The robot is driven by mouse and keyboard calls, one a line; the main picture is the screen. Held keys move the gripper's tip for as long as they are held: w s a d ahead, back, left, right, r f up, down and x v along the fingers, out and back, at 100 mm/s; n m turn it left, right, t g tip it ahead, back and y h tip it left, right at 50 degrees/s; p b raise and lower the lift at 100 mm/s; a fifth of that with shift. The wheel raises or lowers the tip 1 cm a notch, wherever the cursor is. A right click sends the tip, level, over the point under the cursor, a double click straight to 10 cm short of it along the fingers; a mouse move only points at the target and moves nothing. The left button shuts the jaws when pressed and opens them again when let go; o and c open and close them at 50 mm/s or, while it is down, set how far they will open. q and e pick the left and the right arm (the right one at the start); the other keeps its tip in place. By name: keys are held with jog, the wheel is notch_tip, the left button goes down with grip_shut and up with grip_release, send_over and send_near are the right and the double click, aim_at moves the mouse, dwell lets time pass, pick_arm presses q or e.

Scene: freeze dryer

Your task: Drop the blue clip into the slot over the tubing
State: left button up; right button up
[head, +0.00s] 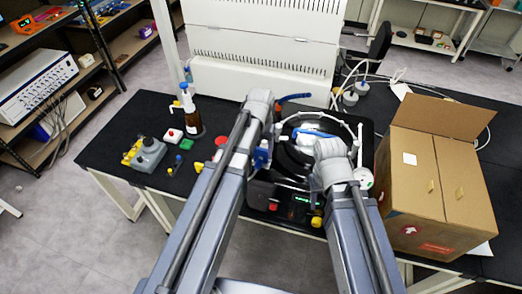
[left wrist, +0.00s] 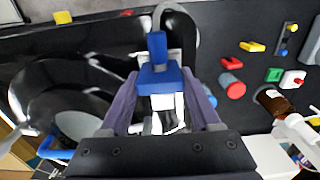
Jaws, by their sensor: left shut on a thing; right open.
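The blue clip (left wrist: 158,78) is held between the dark fingers of my left gripper (left wrist: 165,105), which is shut on it. In the head view the clip (head: 262,157) shows as a small blue patch at the tip of the left arm, beside the round chamber. White parts lie just below the clip in the left wrist view; I cannot tell whether they are the slot. A pale tube (left wrist: 166,8) curves at the top of that view. My right gripper (head: 318,140) is open over the chamber's right side, near a blue-and-white object (head: 314,134); its fingertips are mostly hidden.
The round black chamber (head: 287,152) has a clear rim. An open cardboard box (head: 410,170) stands close to the right arm. A white machine (head: 262,85) is behind.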

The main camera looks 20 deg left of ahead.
pick_arm(q)
jog(key=shift+f+b, duration=0.45)
jog(key=shift+f, duration=0.05)
dwell(0.4)
jog(key=o, duration=1)
jog(key=shift+r, duration=0.15)
jog(key=shift+r+p, duration=1.45)
jog(key=shift+p, duration=0.15)
jog(key=shift+o, duration=0.2)
jog(key=o, duration=0.4)
jog(key=shift+c, duration=0.2)
